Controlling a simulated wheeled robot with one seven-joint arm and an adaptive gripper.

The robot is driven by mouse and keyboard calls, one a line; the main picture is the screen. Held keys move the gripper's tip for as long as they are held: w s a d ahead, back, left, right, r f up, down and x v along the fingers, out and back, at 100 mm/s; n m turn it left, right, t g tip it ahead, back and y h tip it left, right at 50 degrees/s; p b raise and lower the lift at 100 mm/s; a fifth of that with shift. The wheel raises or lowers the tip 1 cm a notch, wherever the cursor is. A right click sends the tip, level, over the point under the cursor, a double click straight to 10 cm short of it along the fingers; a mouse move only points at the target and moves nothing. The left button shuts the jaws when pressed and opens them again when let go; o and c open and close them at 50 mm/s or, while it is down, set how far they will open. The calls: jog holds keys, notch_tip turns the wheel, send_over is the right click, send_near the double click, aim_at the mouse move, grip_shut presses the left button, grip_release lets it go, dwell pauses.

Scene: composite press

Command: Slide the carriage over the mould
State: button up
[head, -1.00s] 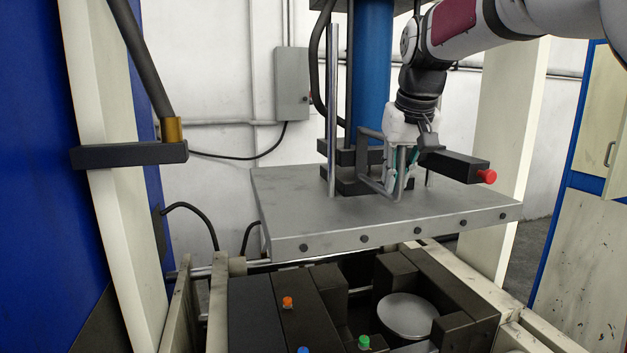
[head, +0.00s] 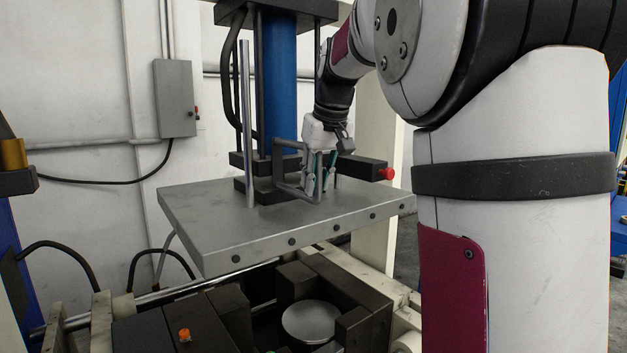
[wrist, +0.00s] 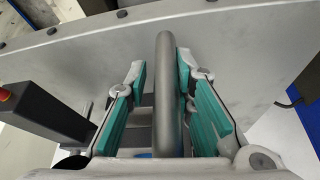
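A broad grey metal plate (head: 230,227) with bolts along its front edge, apparently the carriage, lies at the foot of a blue cylinder (head: 280,75). A grey bar handle (head: 284,185) stands over the plate; it shows as a thick upright rod in the wrist view (wrist: 167,95). My gripper (head: 320,180) is at this handle with its teal-padded fingers on either side of the rod. A gap shows at the left finger, so the fingers are open around it. Dark blocks around a pale round disc (head: 311,322), apparently the mould, sit in front of and below the plate.
A black bar with a red knob (head: 386,174) juts out just right of my gripper. A vertical steel rod (head: 247,125) stands on the plate's left. An orange-topped fitting (head: 184,335) sits on the dark blocks. A grey box (head: 175,98) hangs on the wall.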

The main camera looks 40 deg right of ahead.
jog(key=shift+o, duration=0.7)
jog(key=shift+d, duration=0.2)
jog(key=shift+a, duration=0.15)
jog(key=shift+r, duration=0.2)
jog(key=d+v, duration=0.1)
jog(key=v, duration=1)
jog(key=shift+s+a+r, duration=0.2)
jog(key=shift+a, duration=0.3)
jog(key=s+a+f+n+t+y, duration=0.1)
jog(key=s+a+f+n, duration=0.1)
jog(key=s+a+f, duration=1.8)
notch_tip(320, 180, down, 3)
jog(key=shift+a, duration=0.25)
